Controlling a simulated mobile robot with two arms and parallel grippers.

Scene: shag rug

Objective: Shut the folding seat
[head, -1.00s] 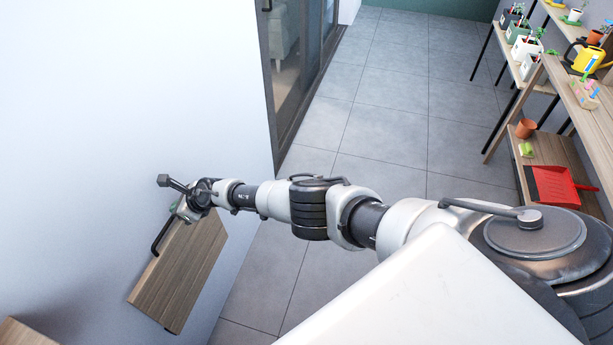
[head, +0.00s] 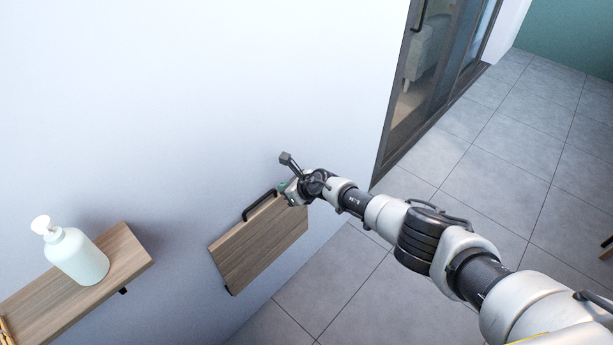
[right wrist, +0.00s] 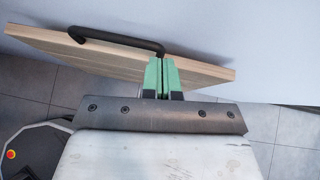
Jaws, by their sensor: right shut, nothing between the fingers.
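The folding seat (head: 262,242) is a wooden panel low on the white wall, with a black bar (head: 260,204) along its wall-side edge. I cannot tell its exact tilt. The right wrist view shows the seat (right wrist: 85,58) edge-on beyond the fingers, with the bar (right wrist: 115,38) above it. My right gripper (head: 284,187) is at the seat's upper right corner, beside the end of the bar. Its green fingers (right wrist: 162,65) are together with nothing between them, close against the panel; contact is unclear. My left gripper is not in view.
A wooden wall shelf (head: 120,255) with a white pump bottle (head: 77,256) is left of the seat. A dark-framed glass door (head: 425,85) stands beyond the wall's corner.

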